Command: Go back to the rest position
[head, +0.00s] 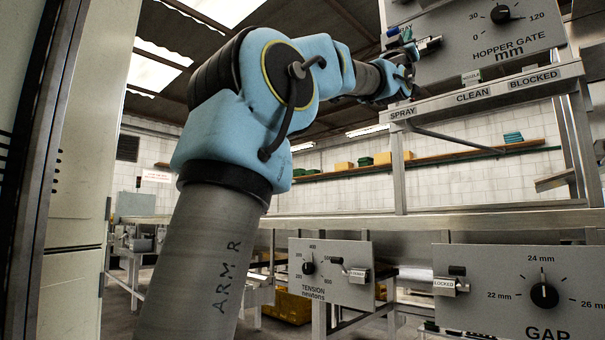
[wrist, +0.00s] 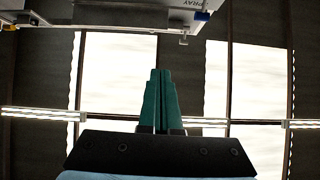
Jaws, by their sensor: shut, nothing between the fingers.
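My arm reaches up and to the right in the head view. My gripper (head: 424,44) is at its far end, high up, close to the left edge of the hopper gate panel (head: 490,44). I cannot tell from this view whether it touches anything there. In the wrist view my gripper (wrist: 157,75) shows two green fingers shut together with nothing between them. Behind the fingers are bright roof panels.
Below the gripper runs a shelf labelled SPRAY, CLEAN and BLOCKED (head: 487,94). Lower down are a tension panel (head: 325,290) and a gap panel (head: 510,305), each with a knob and a latch. A tall cabinet (head: 80,170) stands close at the left.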

